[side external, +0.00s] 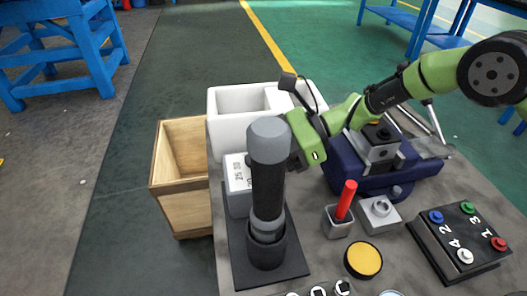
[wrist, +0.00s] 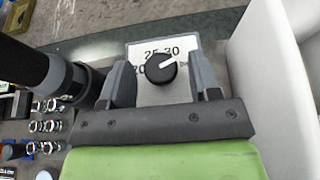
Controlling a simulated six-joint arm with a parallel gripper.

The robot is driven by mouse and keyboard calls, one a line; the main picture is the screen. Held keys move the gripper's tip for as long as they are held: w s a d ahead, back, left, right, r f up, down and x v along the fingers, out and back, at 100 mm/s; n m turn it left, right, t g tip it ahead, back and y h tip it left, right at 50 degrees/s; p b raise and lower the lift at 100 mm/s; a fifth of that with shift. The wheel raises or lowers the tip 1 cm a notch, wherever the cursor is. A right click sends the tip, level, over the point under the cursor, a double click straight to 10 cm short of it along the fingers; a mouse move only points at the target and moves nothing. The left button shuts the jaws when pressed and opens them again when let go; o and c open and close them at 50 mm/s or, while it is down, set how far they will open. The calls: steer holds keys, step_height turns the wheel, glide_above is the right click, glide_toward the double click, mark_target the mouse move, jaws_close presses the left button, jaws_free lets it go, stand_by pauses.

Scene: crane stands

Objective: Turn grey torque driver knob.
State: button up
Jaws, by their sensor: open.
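The black knob (wrist: 161,70) sits on the white dial face of a grey box (wrist: 147,93) in the wrist view. Its white pointer aims right and slightly up, below the printed 30; a 25 and a partly covered 20 also show. My gripper (wrist: 160,82) is open, with one finger on each side of the knob and a gap to each. Whether the fingertips are down at knob height I cannot tell. In the side view the box (side external: 238,178) stands behind the tall black driver with a grey top (side external: 268,185), which hides the knob and my fingertips.
The driver stands upright in its holder, close to the left of my gripper in the wrist view (wrist: 30,65). White bins (side external: 228,125) stand behind the box. A red-handled tool in a cup (side external: 340,222), a yellow round piece (side external: 363,260) and a button panel (side external: 458,240) lie to the right.

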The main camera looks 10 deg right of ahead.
steer(key=c, duration=0.9)
steer(key=shift+o, duration=0.2)
steer(key=shift+w+a+r+n+g, duration=0.1)
steer(key=shift+w+n+g, duration=0.05)
steer(key=shift+n+g, duration=0.5)
steer(key=shift+w+a+n+g, duration=0.1)
steer(key=shift+n+g, duration=0.45)
steer(key=shift+g, duration=0.1)
steer(key=shift+d, duration=0.1)
steer(key=shift+n+g, duration=0.3)
steer(key=shift+g, duration=0.2)
steer(key=shift+d, duration=0.1)
steer(key=o, duration=0.9)
steer(key=shift+c, duration=0.2)
steer(key=v, duration=1)
steer(key=shift+r, duration=0.15)
